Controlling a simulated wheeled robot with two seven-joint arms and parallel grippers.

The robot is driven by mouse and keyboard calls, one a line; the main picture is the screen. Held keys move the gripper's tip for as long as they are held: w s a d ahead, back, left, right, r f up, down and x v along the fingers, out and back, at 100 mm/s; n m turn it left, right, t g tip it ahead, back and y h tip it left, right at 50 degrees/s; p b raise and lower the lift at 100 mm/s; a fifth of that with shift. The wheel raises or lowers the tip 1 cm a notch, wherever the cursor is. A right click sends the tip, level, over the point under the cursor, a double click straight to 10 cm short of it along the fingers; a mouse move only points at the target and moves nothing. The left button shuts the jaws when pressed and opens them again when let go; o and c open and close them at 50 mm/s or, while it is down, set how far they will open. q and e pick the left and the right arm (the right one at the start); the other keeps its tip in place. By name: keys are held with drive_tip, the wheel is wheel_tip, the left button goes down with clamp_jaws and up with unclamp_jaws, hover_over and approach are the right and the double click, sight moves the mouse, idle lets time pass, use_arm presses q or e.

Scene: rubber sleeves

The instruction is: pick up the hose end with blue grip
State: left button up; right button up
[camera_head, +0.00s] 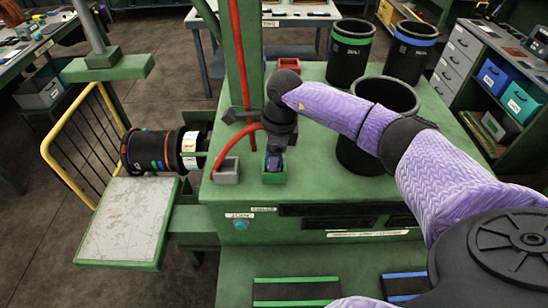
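My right arm, in a purple sleeve, comes in from the right, and its dark gripper (274,153) points down over a small green holder (274,178) on the green workbench. A bluish piece, which looks like the blue grip of the hose end (277,163), shows in the holder right below the gripper. The fingers are small and dark, so I cannot tell whether they are open or closed around it. A red hose (236,136) curves to the left of the gripper, near a grey holder (227,171). My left gripper is not in view.
Black bins with green (351,52) and blue (411,52) bands stand behind, and an open black cylinder (362,155) stands right of the holder, close to my arm. A green post (247,60) rises left of the gripper. A grey-topped plate (128,220) is at the left.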

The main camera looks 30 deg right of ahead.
clamp_jaws()
wheel_tip(320, 180, up, 9)
drive_tip(key=shift+r+b, duration=0.2)
drive_tip(key=shift+b, duration=0.6)
drive_tip(key=shift+r, duration=0.35)
